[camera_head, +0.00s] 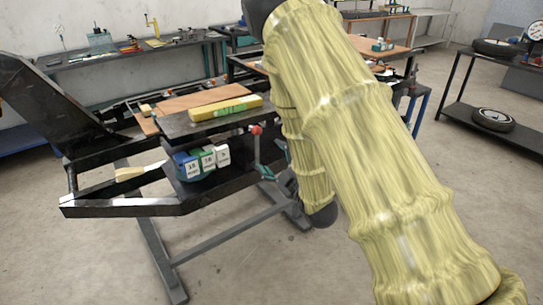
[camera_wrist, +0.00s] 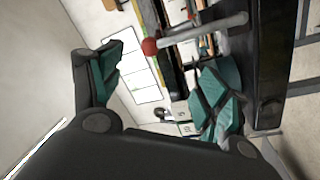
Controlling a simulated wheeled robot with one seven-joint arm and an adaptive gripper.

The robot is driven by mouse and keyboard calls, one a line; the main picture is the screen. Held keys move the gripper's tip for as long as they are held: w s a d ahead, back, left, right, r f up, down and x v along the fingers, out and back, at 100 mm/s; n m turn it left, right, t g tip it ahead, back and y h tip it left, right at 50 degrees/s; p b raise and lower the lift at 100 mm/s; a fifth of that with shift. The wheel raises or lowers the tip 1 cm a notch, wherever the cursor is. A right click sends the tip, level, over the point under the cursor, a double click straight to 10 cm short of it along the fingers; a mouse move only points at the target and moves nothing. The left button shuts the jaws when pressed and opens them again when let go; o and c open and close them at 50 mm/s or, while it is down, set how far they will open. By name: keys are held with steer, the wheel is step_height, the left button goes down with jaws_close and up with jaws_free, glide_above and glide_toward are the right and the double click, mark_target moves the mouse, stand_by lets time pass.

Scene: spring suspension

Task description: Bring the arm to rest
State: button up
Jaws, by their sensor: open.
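My arm (camera_head: 375,150), in a yellow wrinkled sleeve, crosses the right half of the head view and hides part of the workbench. In the wrist view my gripper (camera_wrist: 166,62) is open, its two teal-padded fingers well apart. I see nothing held between them. A grey bar with a red ball end (camera_wrist: 151,46) lies across the gap beyond the fingers. In the head view a red knob (camera_head: 256,129) stands at the bench's right side, left of my arm. I cannot clearly make out the gripper in the head view.
The black-framed bench (camera_head: 125,207) carries a yellow box (camera_head: 225,108), a wooden board (camera_head: 190,98), a brush (camera_head: 140,171) and blue, green and white numbered blocks (camera_head: 203,162). A rack with wheels (camera_head: 493,119) stands at right. Floor in front (camera_head: 270,270) is clear.

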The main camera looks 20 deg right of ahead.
stand_by(0.3)
steer(key=s+f+m+g+h, duration=0.2)
steer(key=s+f+m+g, duration=0.25)
steer(key=s+f, duration=0.65)
steer(key=s+f+m+g+h, duration=0.25)
steer(key=s+f+g, duration=0.2)
steer(key=f, duration=1.25)
steer(key=s+a+f+m+g, duration=0.1)
steer(key=s+f+m+g, duration=0.2)
steer(key=s, duration=1.1)
steer(key=s+a+f+m+g, duration=0.1)
steer(key=s+f+m+g, duration=0.2)
steer(key=s+f+g, duration=0.4)
steer(key=s+f, duration=0.2)
steer(key=s, duration=0.5)
steer(key=shift+a, duration=0.2)
